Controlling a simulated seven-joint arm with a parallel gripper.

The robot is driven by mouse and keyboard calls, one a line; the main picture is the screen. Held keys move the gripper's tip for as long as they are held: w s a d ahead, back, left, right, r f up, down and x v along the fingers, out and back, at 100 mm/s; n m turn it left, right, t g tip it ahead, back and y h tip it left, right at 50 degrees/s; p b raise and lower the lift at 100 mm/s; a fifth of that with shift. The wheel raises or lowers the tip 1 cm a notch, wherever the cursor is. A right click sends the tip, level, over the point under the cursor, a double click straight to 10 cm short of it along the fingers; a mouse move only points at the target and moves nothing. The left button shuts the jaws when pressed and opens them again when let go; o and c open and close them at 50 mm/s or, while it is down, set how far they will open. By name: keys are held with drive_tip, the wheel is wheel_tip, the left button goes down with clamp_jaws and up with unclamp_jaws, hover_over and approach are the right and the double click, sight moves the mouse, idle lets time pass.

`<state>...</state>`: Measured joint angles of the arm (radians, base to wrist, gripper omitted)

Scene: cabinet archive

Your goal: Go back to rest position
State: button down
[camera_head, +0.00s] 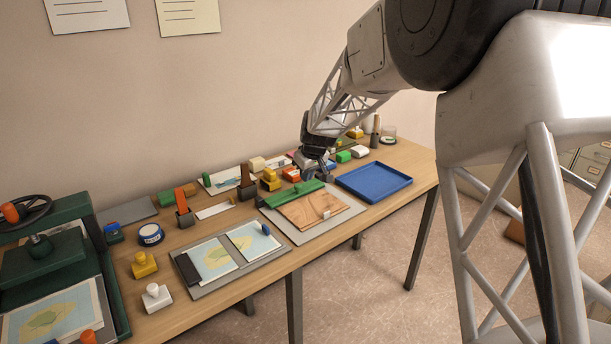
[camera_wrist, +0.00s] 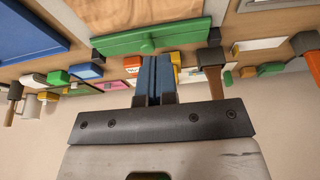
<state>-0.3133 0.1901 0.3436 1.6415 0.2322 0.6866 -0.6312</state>
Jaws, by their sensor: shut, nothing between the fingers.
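My gripper (camera_head: 314,172) hangs above the back part of the wooden table (camera_head: 197,238), over a row of small coloured objects. In the wrist view my gripper (camera_wrist: 155,62) shows two blue fingers pressed together, with nothing between them. In the head view the same green bar (camera_head: 292,195) lies across the top of a wooden board (camera_head: 312,209) on a grey plate. Whether the fingers touch anything is not clear.
A blue tray (camera_head: 373,182) is to the right of my gripper. Stamps and blocks line the table's back. Two maps lie on a grey board (camera_head: 200,291) at front. A green press (camera_head: 55,250) stands at left. The air above the table's left half is free.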

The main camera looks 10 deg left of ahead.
drive_tip(key=s+d+r+m, duration=0.2)
drive_tip(key=s+d+r, duration=0.2)
drive_tip(key=s+d, duration=0.3)
drive_tip(key=s+d+r+m+h, duration=0.1)
drive_tip(key=s+d+r, duration=0.4)
drive_tip(key=s, duration=0.5)
drive_tip(key=s+d+r+m, duration=0.2)
drive_tip(key=s+d+r, duration=0.2)
drive_tip(key=s+d, duration=0.35)
drive_tip(key=s+d+f+m, duration=0.1)
drive_tip(key=s+d, duration=0.2)
drive_tip(key=s, duration=0.6)
drive_tip(key=s+d+f+m+h, duration=0.1)
drive_tip(key=s+d, duration=0.2)
drive_tip(key=s, duration=0.6)
drive_tip(key=s+d+f+m, duration=0.1)
drive_tip(key=s+d, duration=0.3)
drive_tip(key=s, duration=0.6)
drive_tip(key=shift+m+h, duration=0.4)
drive_tip(key=shift+m, duration=0.2)
